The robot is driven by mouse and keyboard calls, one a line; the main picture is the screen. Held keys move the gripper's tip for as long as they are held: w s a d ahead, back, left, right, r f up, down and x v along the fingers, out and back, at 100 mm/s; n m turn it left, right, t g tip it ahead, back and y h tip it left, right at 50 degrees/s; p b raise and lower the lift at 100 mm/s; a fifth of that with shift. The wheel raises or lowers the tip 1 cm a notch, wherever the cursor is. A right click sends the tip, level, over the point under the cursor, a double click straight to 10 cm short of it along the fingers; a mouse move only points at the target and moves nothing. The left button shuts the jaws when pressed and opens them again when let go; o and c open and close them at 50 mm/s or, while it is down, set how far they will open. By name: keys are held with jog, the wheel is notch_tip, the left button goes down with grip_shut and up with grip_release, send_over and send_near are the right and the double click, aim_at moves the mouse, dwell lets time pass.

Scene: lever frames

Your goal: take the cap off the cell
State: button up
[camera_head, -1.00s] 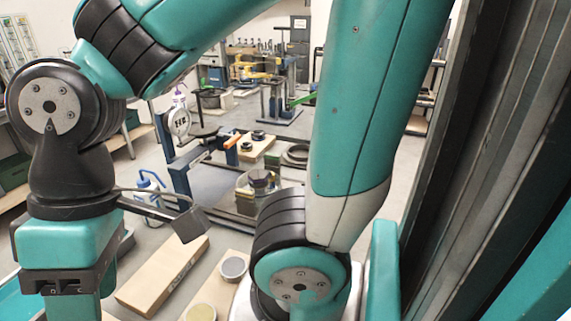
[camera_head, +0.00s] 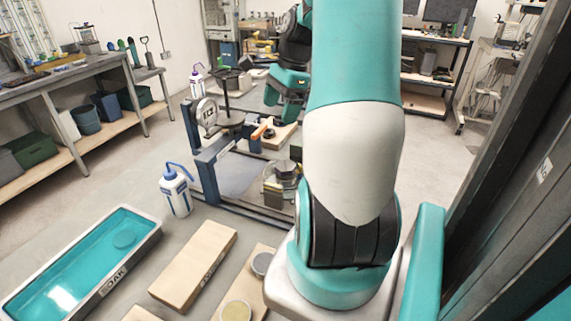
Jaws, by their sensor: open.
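The lever frame (camera_head: 217,160) stands on the floor in the middle, dark blue with a round dial. What looks like the cell (camera_head: 285,172) is a small clear vessel with a dark round top at the frame's near right end. It is partly hidden by my arm. I cannot make out the cap apart from this top. My gripper (camera_head: 283,114) is open, past the cell in the picture, above the frame's far right side. Its jaws are small and partly dark, and I see nothing held in them.
A tray of teal liquid (camera_head: 70,265) lies at the lower left. A wash bottle (camera_head: 176,190) and a wooden board (camera_head: 195,265) are beside the frame. Round discs (camera_head: 237,311) lie at the front. A workbench (camera_head: 80,78) runs along the left wall. Open floor lies to the right.

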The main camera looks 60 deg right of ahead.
jog(key=s+d+f+m, duration=0.1)
jog(key=s+d+m, duration=0.3)
jog(key=d, duration=0.1)
jog(key=p, duration=0.2)
send_over(286, 165)
jog(key=s+d, duration=0.1)
notch_tip(286, 165, down, 11)
jog(key=shift+s+r, duration=0.1)
jog(key=shift+s, duration=0.05)
jog(key=shift+p+x, duration=0.6)
jog(key=shift+x, duration=2.35)
jog(key=shift+s, duration=0.1)
jog(key=c, duration=1.2)
jog(key=shift+o, duration=0.2)
jog(key=shift+d+r, duration=0.1)
jog(key=shift+r, duration=0.05)
